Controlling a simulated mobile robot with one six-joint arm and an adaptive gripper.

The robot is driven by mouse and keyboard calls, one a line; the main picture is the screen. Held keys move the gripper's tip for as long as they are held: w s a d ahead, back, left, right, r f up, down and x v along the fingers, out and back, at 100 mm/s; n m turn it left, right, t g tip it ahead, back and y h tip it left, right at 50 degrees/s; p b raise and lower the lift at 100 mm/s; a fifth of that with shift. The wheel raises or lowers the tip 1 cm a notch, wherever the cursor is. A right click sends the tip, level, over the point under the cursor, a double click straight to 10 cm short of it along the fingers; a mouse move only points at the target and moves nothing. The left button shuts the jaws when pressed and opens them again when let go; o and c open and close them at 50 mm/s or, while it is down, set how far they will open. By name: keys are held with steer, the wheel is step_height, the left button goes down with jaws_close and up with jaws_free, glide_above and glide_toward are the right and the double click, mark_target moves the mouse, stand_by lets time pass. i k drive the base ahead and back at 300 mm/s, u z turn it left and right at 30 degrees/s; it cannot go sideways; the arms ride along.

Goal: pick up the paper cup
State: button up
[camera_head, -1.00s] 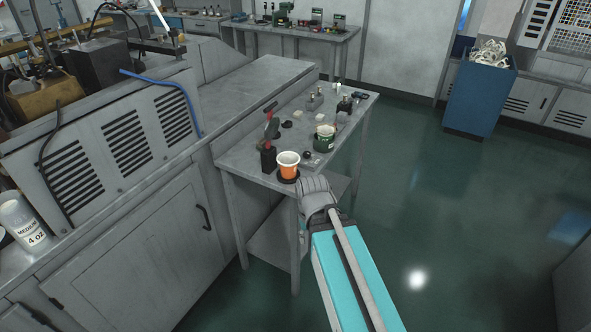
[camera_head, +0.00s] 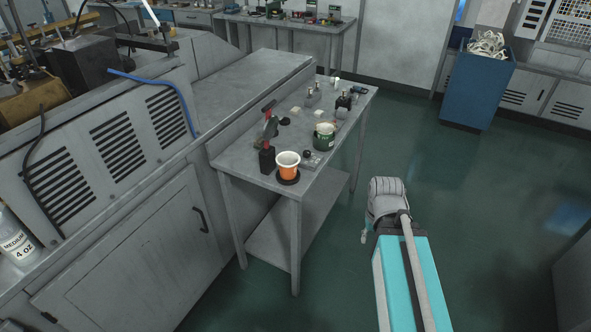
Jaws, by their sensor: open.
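An orange and white cup (camera_head: 288,168) stands upright on a round black base (camera_head: 288,178) at the near end of a narrow grey table. A white cup marked "MEDIUM 4 OZ" (camera_head: 17,240) is partly cut off at the left edge of the picture, on the machine's ledge. My gripper (camera_head: 365,237) is over the floor to the right of the table, apart from both cups. It is open and mostly hidden by my wrist; I see nothing held.
The narrow table (camera_head: 235,160) also holds a green can (camera_head: 324,140), a black and red tool (camera_head: 267,150) and several small items. A big grey machine (camera_head: 130,225) borders it on the left. A blue bin (camera_head: 478,90) stands at the back right. Floor on the right is clear.

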mark_target(288, 161)
steer(key=z, duration=0.05)
steer(key=k, duration=0.95)
steer(key=u, duration=0.5)
steer(key=i, duration=1)
steer(key=z, duration=0.05)
